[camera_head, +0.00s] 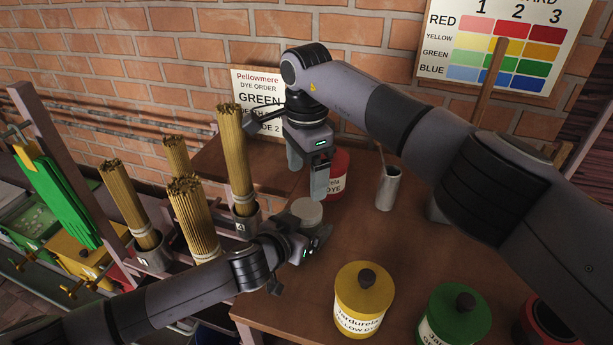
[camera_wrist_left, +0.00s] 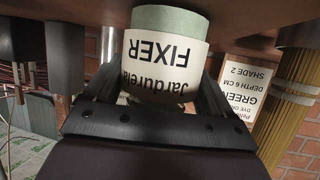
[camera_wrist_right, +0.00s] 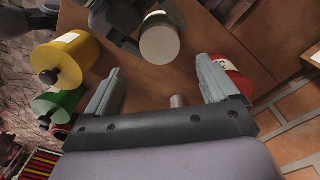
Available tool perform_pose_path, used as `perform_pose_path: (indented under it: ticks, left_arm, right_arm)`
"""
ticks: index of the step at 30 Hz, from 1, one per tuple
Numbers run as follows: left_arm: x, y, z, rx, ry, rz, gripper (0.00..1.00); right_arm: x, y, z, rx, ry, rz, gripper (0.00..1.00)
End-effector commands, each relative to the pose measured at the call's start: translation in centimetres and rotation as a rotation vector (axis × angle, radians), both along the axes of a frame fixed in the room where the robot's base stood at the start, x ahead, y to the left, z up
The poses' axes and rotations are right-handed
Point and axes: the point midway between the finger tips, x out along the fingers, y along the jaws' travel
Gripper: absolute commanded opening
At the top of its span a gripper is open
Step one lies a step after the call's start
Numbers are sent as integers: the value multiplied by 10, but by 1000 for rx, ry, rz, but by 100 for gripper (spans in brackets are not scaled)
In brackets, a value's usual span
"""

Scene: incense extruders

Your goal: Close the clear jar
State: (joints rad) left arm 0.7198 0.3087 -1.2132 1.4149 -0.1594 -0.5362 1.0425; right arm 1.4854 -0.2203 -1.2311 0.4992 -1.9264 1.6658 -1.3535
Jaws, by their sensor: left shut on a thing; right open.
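The clear jar, labelled FIXER in the left wrist view (camera_wrist_left: 165,55), has a pale grey-green top (camera_head: 307,211) and stands upright on the brown table. My left gripper (camera_head: 300,232) is shut around its side. In the right wrist view the jar (camera_wrist_right: 160,42) shows a plain round pale top with no knob; I cannot tell whether that is a lid or the contents. My right gripper (camera_head: 306,172) is open and empty, pointing down just above and behind the jar. No separate lid for it is in clear view.
A red dye jar (camera_head: 337,178) stands close behind the right gripper. A metal cup (camera_head: 388,188) is to the right. Lidded yellow (camera_head: 360,305) and green (camera_head: 440,325) dye jars stand in front. Bundles of incense sticks (camera_head: 192,215) stand at the left.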

Motion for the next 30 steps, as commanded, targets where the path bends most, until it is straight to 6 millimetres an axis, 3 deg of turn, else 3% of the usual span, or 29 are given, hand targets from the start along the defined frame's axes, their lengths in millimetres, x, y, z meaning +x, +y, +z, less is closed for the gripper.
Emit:
perform_pose_path:
  ticks: [8, 21, 30]
  left_arm:
    - [1, 0, 2, -2, -3, 0, 0]
    - [1, 0, 2, -2, -2, -1, 0]
    - [1, 0, 2, -2, -2, -1, 0]
  right_arm:
    - [0, 0, -8, 0, 2, 0, 87]
    - [-1, 0, -70, -1, 3, 0, 87]
    - [0, 0, -81, -1, 0, 1, 87]
